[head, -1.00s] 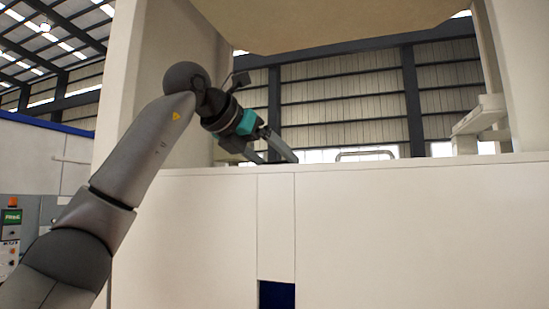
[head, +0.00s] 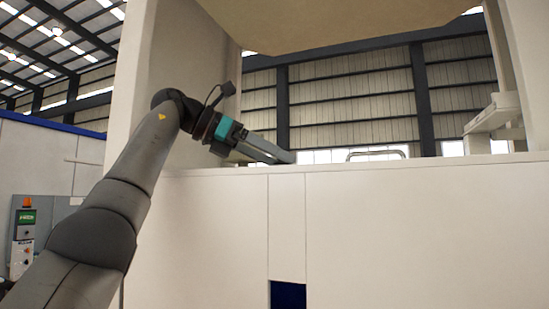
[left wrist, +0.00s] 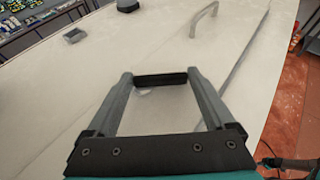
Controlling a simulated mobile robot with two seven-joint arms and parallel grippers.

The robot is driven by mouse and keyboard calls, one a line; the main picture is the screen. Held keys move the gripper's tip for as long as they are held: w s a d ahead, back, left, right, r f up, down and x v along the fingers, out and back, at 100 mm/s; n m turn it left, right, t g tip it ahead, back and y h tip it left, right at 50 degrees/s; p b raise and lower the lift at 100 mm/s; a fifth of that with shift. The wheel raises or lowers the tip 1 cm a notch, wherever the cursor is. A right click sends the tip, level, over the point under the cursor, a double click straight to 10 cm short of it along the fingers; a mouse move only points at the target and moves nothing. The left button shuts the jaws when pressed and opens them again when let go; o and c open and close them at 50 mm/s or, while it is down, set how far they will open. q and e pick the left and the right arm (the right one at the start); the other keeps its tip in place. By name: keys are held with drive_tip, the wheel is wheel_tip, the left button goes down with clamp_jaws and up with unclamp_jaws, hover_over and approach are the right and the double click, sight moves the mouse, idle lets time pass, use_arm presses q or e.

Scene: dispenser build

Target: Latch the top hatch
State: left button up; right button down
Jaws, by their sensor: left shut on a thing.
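My left gripper (head: 288,158) reaches over the top edge of the white cabinet from the left in the head view. In the left wrist view its two fingers (left wrist: 160,76) are apart, with a dark bar (left wrist: 161,80) spanning between their tips. The gripper is shut on this bar. A pale top panel (left wrist: 110,60) lies below and around the fingers. A curved metal handle (left wrist: 203,18) stands on the top beyond the fingertips; it also shows in the head view (head: 376,153). I cannot tell whether the bar is the hatch latch. My right gripper is not in view.
The cabinet's front wall (head: 400,230) rises in front of me, with pale posts at both sides and an overhanging part (head: 330,25) above. A pale bracket (head: 495,115) juts in at right. A control box (head: 24,235) stands at far left.

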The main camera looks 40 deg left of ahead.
use_arm(q)
drive_tip(key=shift+a+r+m+h, duration=0.1)
drive_tip(key=shift+m+h, duration=0.3)
drive_tip(key=shift+m, duration=0.1)
idle(0.4)
drive_tip(key=o, duration=1.1)
drive_tip(key=shift+s, duration=0.1)
